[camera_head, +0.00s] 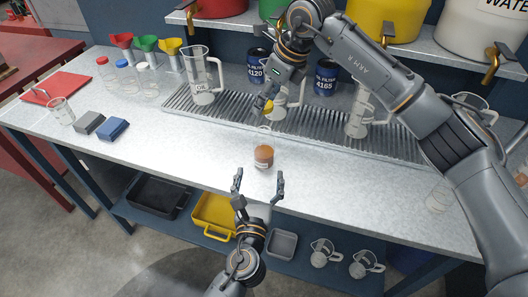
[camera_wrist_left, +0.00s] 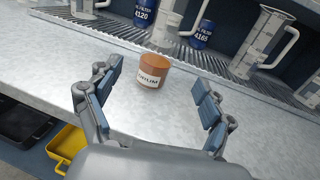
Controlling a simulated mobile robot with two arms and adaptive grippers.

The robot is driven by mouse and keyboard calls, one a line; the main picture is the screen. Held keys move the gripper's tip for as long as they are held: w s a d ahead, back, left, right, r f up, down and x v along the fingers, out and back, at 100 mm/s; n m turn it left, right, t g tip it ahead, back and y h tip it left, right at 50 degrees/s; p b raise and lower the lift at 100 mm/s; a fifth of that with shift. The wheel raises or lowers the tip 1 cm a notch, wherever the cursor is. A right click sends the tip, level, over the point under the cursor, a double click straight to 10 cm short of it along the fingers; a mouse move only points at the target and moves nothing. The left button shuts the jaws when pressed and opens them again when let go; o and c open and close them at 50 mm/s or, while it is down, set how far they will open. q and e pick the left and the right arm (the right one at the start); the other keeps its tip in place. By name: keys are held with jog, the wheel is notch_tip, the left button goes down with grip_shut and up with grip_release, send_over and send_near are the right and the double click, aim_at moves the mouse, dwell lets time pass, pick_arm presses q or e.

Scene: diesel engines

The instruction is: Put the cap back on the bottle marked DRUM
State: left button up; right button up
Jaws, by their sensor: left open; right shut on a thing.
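The bottle marked DRUM (camera_head: 264,156) stands upright on the bench in front of the grate, with amber liquid in its lower part. Its label reads DRUM in the left wrist view (camera_wrist_left: 152,77). Its clear upper part is faint, and no cap shows on it. My right gripper (camera_head: 262,105) is shut on a small yellow cap (camera_head: 268,106), above and slightly behind the bottle. My left gripper (camera_head: 259,176) is open and empty at the bench's front edge, its fingers spread just in front of the bottle and apart from it.
Clear measuring jugs (camera_head: 203,80) and blue oil filters (camera_head: 326,78) stand along the grate (camera_head: 235,108) behind. Several clear bottles (camera_head: 128,80), funnels (camera_head: 145,44) and a blue block (camera_head: 113,129) are at left. The bench (camera_head: 190,145) around the bottle is clear.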

pick_arm(q)
jog(key=w, duration=0.7)
jog(key=w+d, duration=0.1)
jog(key=w, duration=0.2)
jog(key=shift+w, duration=0.4)
grip_shut()
pick_arm(e)
send_over(263, 130)
jog(key=shift+s+d+f, duration=0.15)
jog(key=shift+d+f, duration=0.05)
jog(key=shift+f, duration=1.05)
jog(key=shift+s+d+f, duration=0.1)
jog(key=shift+d+f, duration=0.1)
jog(key=shift+f, duration=1.05)
jog(key=shift+f, duration=0.1)
jog(key=shift+f, duration=0.75)
jog(key=shift+f, duration=0.6)
